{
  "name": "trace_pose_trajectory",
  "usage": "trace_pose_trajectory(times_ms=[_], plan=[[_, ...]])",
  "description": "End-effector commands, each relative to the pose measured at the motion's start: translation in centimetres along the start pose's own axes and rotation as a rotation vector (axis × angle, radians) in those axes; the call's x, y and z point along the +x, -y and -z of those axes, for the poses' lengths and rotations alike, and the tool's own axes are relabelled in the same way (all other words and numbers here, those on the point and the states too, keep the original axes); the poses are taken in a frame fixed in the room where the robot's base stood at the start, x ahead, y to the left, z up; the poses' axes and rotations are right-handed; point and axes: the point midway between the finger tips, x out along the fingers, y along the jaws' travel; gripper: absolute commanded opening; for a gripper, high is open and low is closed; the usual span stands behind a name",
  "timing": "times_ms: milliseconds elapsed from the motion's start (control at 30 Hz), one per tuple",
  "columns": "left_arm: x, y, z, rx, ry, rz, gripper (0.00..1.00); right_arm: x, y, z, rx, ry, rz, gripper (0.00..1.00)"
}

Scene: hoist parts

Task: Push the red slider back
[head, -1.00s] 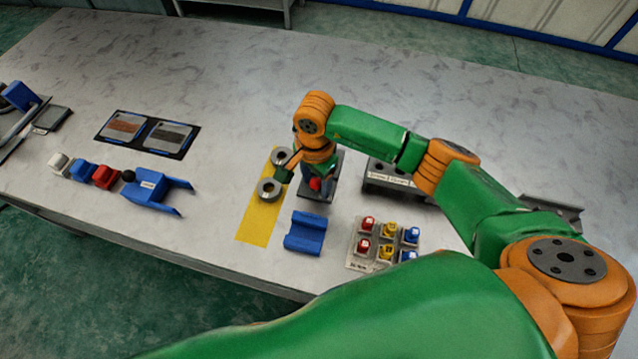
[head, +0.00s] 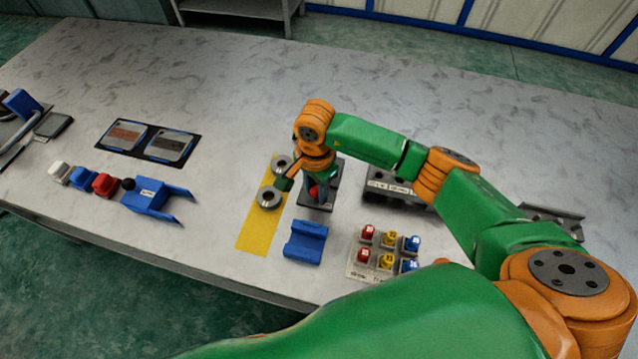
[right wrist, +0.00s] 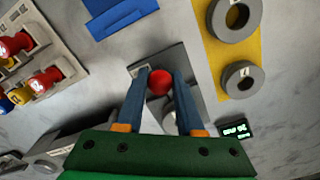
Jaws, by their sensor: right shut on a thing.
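The red slider (head: 314,192) shows as a small red knob above a dark base plate (head: 331,200) near the middle of the table. In the right wrist view the red knob (right wrist: 160,82) sits between the tips of my two blue fingers. My right gripper (right wrist: 160,84) is shut on it from above. In the head view the right gripper (head: 318,187) is partly hidden by my own wrist. The rest of the slider under the knob is mostly hidden. My left gripper does not show.
Two grey rings (head: 269,197) lie on a yellow strip (head: 256,232) left of the plate. A blue cradle (head: 305,241) stands in front. A tray of colored numbered blocks (head: 363,271) is at front right. A dark rack (head: 391,187) stands right of the plate. The far table is clear.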

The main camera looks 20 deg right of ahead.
Motion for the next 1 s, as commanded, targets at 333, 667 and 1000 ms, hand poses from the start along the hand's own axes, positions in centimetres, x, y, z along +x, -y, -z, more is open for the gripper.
trace_pose_trajectory(times_ms=[333, 667, 1000], plan=[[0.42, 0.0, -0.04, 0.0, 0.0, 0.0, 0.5, 0.07, 0.2, 0.38, 0.0, -0.001, 0.0, 0.01], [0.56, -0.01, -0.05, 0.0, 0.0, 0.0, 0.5, -0.01, 0.33, 0.63, 0.002, -0.003, 0.001, 0.01], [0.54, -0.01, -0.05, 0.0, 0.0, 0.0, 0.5, -0.07, 0.38, 0.68, 0.002, -0.004, 0.003, 0.01]])
